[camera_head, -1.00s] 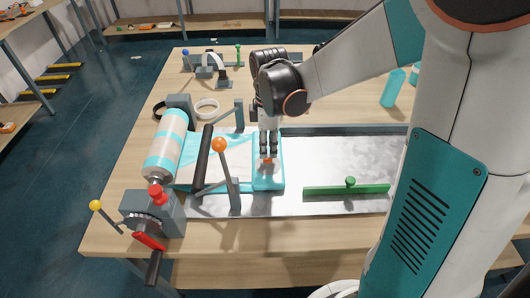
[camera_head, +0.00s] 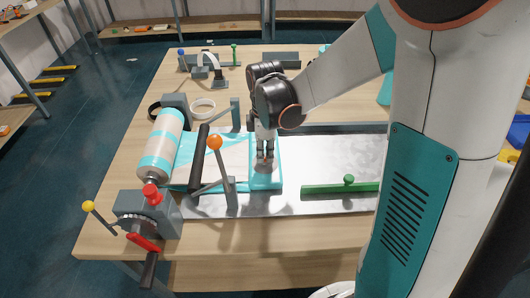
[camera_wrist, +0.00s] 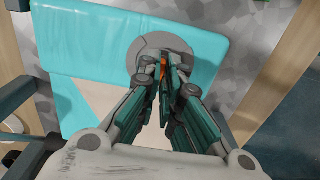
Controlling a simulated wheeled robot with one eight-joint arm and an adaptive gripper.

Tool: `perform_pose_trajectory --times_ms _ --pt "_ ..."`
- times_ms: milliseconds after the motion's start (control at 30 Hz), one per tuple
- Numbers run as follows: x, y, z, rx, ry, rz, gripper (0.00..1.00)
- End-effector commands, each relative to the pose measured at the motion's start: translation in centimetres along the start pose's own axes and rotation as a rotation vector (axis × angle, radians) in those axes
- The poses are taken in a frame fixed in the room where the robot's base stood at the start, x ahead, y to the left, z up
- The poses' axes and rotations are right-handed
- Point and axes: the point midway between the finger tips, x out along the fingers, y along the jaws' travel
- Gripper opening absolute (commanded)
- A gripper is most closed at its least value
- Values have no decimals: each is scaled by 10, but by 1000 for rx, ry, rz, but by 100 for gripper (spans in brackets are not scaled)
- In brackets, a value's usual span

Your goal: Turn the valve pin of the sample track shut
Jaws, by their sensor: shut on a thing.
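The sample track (camera_head: 267,184) is a teal and white inflatable sheet lying on the metal plate, running back to a striped roll. In the wrist view its teal end (camera_wrist: 100,45) carries a round grey valve base (camera_wrist: 190,55). The orange valve pin (camera_wrist: 163,68) stands on that base, mostly hidden by the fingers. My gripper (camera_head: 265,155) points down over the track's end. In the wrist view my gripper (camera_wrist: 165,85) is shut on the orange pin, its fingertips close together around it.
A roll (camera_head: 161,146) sits in a grey stand at the left. A dark roller (camera_head: 199,158) and an orange-knobbed lever (camera_head: 215,143) stand just left of my gripper. A green bar (camera_head: 340,188) lies on the metal plate (camera_head: 330,155) to the right. White and dark rings lie behind.

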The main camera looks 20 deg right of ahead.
Motion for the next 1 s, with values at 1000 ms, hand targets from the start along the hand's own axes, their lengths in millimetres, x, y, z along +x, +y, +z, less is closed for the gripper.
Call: perform_pose_trajectory --times_ms 1000 --pt "-1 0 0 659 0 1 0"
